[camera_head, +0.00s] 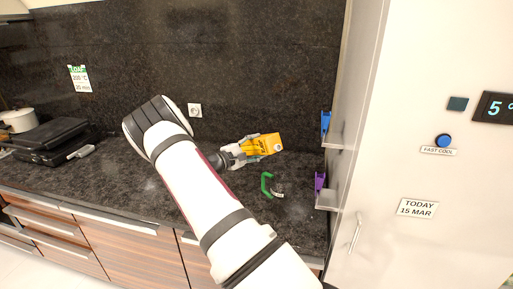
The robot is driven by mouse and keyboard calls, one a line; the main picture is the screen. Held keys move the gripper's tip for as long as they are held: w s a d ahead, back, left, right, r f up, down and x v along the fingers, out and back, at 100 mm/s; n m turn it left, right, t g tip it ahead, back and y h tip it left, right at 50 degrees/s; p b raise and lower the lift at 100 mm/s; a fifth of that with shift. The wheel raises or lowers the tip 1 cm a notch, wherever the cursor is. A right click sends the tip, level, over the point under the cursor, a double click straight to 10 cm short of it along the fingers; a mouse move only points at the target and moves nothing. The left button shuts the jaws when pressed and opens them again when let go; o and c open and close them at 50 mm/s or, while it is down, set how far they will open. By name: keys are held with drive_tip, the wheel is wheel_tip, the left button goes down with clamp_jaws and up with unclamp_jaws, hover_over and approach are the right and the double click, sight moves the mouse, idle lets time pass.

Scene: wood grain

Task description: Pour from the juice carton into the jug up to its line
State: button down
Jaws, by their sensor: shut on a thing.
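The yellow-orange juice carton (268,143) is in my gripper (250,150), above the dark counter and left of the fridge. The carton is tilted well over, with its white cap end toward the right. My gripper is shut on the carton. The jug (277,188), with a green handle (266,184), stands on the counter below the carton and slightly to the right of my gripper. The jug's body is small and clear here, so its line and the level inside cannot be made out.
A tall fridge (440,120) bounds the right side. Shelves with a blue item (326,121) and a purple item (320,181) stand beside it. A black grill (52,140) and a white pot (18,121) are at far left. The counter's middle left is clear.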

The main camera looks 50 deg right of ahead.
drive_tip(key=shift+f+m+p, duration=0.65)
drive_tip(key=shift+f+m, duration=0.45)
drive_tip(key=shift+m, duration=0.5)
idle(4.6)
drive_tip(key=shift+r+m+p, duration=0.35)
drive_tip(key=shift+m, duration=0.15)
idle(1.1)
